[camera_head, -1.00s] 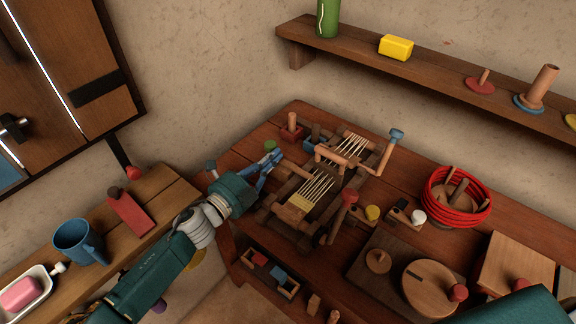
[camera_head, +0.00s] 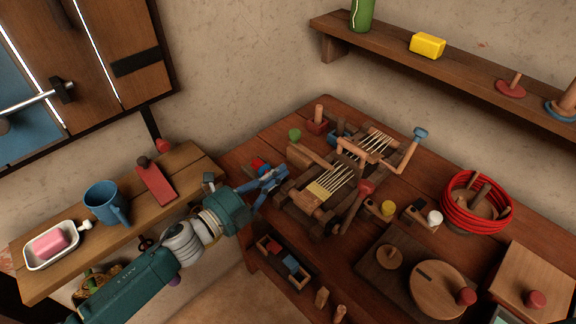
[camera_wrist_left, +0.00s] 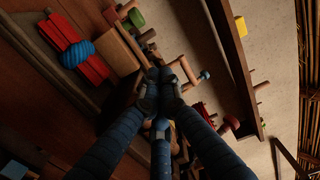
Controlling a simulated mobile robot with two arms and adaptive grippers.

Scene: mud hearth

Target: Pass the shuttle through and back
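The loom (camera_head: 326,188), a wooden frame with pale warp threads, stands on the table. A red piece wound with blue, seemingly the shuttle (camera_wrist_left: 76,52), lies left of my fingers in the left wrist view. Its red end (camera_head: 259,163) shows behind my fingers in the head view. My left gripper (camera_head: 274,178) is at the loom's left side. In the left wrist view its fingertips (camera_wrist_left: 160,92) are close together with a small gap, and nothing is clearly held. Whether they touch the loom cannot be told. My right gripper is out of view.
A coil of red cord (camera_head: 477,205) sits right of the loom. A round wooden lid (camera_head: 436,287) lies on a board in front. A side bench (camera_head: 190,160) holds a blue mug (camera_head: 106,203) and a soap dish.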

